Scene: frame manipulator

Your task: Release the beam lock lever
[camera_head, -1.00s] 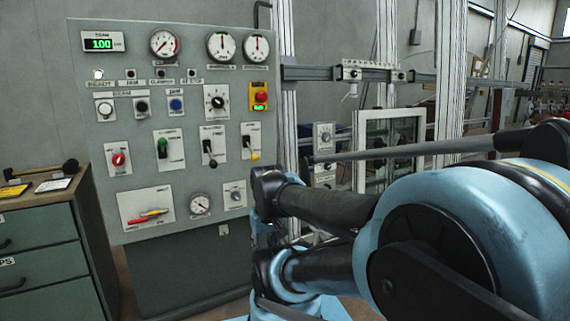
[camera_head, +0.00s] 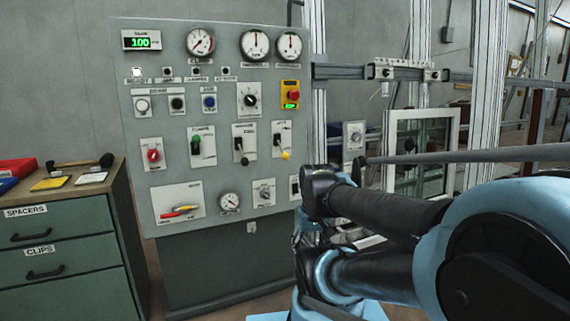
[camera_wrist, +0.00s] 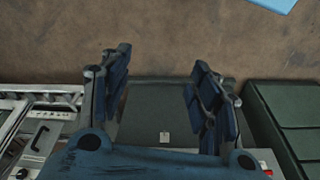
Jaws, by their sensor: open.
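The grey control panel (camera_head: 225,105) stands upright left of centre in the head view. Above are a green-knobbed lever (camera_head: 196,145), a black-tipped lever (camera_head: 240,148) and a yellow-tipped lever (camera_head: 284,152). The small labels are unreadable, so I cannot tell which one is the beam lock lever. My gripper (camera_wrist: 160,62) shows in the wrist view with its fingers wide apart and nothing between them. It is clear of the controls; the head view does not clearly show its fingers.
A green drawer cabinet (camera_head: 65,238) stands left of the panel, with small items and a red bin (camera_head: 17,168) on top. A white-framed window unit (camera_head: 391,150) and metal uprights stand to the right, partly behind my arm. Brown floor (camera_wrist: 150,40) fills the upper wrist view.

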